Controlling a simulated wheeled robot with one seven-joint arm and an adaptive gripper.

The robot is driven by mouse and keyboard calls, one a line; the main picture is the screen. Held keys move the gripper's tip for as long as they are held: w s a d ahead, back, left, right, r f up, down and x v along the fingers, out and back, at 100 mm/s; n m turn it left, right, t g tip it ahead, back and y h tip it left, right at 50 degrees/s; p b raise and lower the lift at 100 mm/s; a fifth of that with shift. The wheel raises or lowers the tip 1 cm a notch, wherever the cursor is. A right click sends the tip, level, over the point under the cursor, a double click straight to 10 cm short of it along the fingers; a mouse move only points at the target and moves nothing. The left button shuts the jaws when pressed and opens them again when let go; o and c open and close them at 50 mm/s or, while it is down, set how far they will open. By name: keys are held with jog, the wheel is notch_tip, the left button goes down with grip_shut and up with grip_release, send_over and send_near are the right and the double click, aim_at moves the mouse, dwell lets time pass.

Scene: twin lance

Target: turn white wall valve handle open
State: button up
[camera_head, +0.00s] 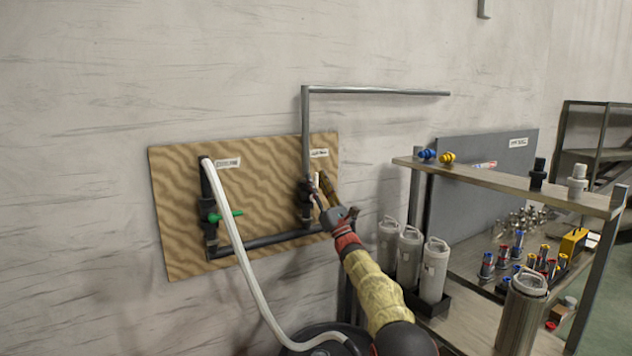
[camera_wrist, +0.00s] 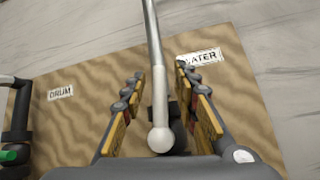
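The white valve handle (camera_wrist: 160,105) shows in the wrist view as a pale bar with a round knob at its near end, in line with the grey pipe (camera_wrist: 152,35) behind it. My gripper (camera_wrist: 160,73) is open, one finger on each side of the handle, with a visible gap on both sides. In the head view my gripper (camera_head: 328,196) is at the right-hand valve on the wooden board (camera_head: 270,190). There the handle (camera_head: 316,180) is a small pale sliver, mostly hidden by my fingers. The valve body is partly hidden.
A "WATER" label (camera_wrist: 200,58) is above right of the handle. A green-handled valve (camera_head: 224,216) and white hose (camera_head: 238,245) are to the left. White canisters (camera_head: 410,252) and a metal workbench (camera_head: 510,184) with small fittings stand right of my arm.

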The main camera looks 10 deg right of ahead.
jog(key=v, duration=1.1)
jog(key=shift+f, duration=0.2)
jog(key=shift+s+d, duration=0.1)
jog(key=shift+s, duration=0.05)
jog(key=shift+c, duration=0.3)
